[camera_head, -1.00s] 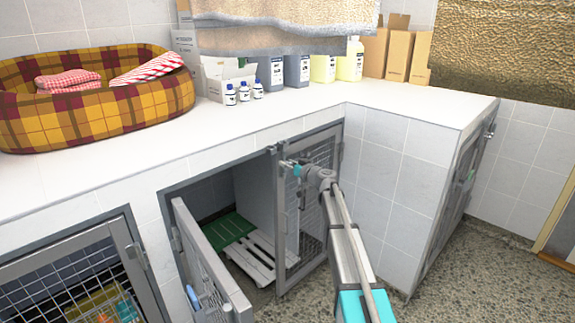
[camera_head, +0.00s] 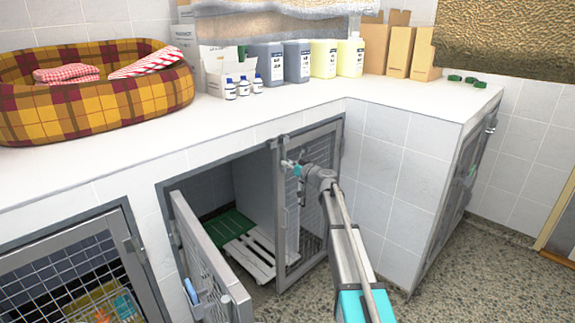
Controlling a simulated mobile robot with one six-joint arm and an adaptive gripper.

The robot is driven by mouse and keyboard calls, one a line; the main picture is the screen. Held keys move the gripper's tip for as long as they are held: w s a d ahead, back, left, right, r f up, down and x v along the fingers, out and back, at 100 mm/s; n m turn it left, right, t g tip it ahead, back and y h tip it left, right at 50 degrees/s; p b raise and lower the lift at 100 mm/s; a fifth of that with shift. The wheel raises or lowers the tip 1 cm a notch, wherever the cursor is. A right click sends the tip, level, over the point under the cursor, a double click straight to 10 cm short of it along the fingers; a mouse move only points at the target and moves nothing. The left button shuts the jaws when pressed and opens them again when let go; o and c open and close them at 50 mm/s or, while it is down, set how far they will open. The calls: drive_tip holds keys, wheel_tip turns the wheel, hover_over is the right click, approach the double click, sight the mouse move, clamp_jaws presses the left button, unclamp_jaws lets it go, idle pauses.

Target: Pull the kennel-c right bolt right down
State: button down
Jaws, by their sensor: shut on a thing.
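The middle kennel has two mesh doors. Its left door (camera_head: 207,262) stands open toward me, and its right door (camera_head: 307,205) appears closed or nearly so. My gripper (camera_head: 290,168) is at the upper left part of the right door, near its top free edge. It is shut on the right bolt there. The bolt is small and mostly hidden by the gripper, so how far down it sits cannot be told. No kennel letter is readable.
A white slatted board (camera_head: 249,254) and a green one (camera_head: 228,228) lie inside the kennel. The white counter (camera_head: 225,118) above holds a plaid pet bed (camera_head: 95,105), bottles and cartons. Another mesh door (camera_head: 75,275) is at lower left. Speckled floor (camera_head: 470,270) is free at right.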

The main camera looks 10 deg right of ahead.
drive_tip(key=shift+s+f, duration=0.1)
drive_tip(key=shift+f, duration=0.4)
drive_tip(key=c, duration=1)
unclamp_jaws()
drive_tip(key=shift+o, duration=1.4)
drive_tip(key=shift+s+d, duration=0.1)
drive_tip(key=v, duration=1.1)
drive_tip(key=shift+s+d, duration=0.15)
drive_tip(key=shift+s, duration=0.1)
